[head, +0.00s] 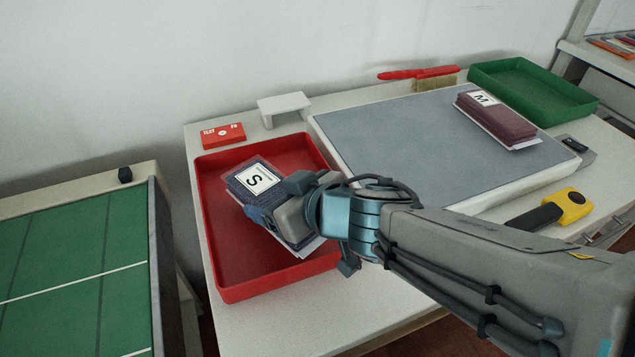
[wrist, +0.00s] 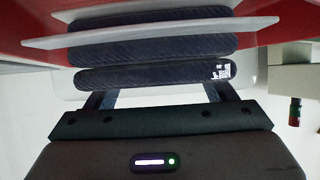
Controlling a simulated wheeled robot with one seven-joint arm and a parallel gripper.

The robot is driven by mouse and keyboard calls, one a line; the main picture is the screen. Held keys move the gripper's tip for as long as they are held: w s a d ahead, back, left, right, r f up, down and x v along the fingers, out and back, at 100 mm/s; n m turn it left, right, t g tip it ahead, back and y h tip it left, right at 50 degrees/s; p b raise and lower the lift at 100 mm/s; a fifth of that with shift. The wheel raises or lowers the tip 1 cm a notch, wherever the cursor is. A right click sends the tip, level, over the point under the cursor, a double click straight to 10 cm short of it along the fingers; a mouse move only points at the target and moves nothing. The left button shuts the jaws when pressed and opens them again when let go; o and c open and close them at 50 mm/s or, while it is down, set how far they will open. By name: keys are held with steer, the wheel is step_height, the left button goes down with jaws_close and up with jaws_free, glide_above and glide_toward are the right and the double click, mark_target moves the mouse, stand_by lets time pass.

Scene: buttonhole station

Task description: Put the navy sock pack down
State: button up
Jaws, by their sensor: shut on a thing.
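The navy sock pack (head: 256,181) has a white label with an S and shows in the head view over the red tray (head: 222,292). My gripper (head: 262,216) is shut on the pack, and my wrist hides part of it. In the wrist view the navy sock pack (wrist: 150,48) shows as dark folded layers with a pale card between the fingers. Red tray surface shows behind it. I cannot tell whether the pack touches the tray floor.
A grey mat (head: 385,135) bears a maroon pack (head: 495,120) marked M. A green tray (head: 530,92), a brush (head: 435,82), a white stand (head: 284,106), a red box (head: 222,135) and a yellow-black tool (head: 570,202) lie around.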

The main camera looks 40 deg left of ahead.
steer(key=shift+f+b, duration=1.3)
steer(key=shift+f, duration=0.4)
steer(key=shift+f, duration=0.1)
steer(key=o, duration=1.1)
steer(key=shift+c, duration=0.2)
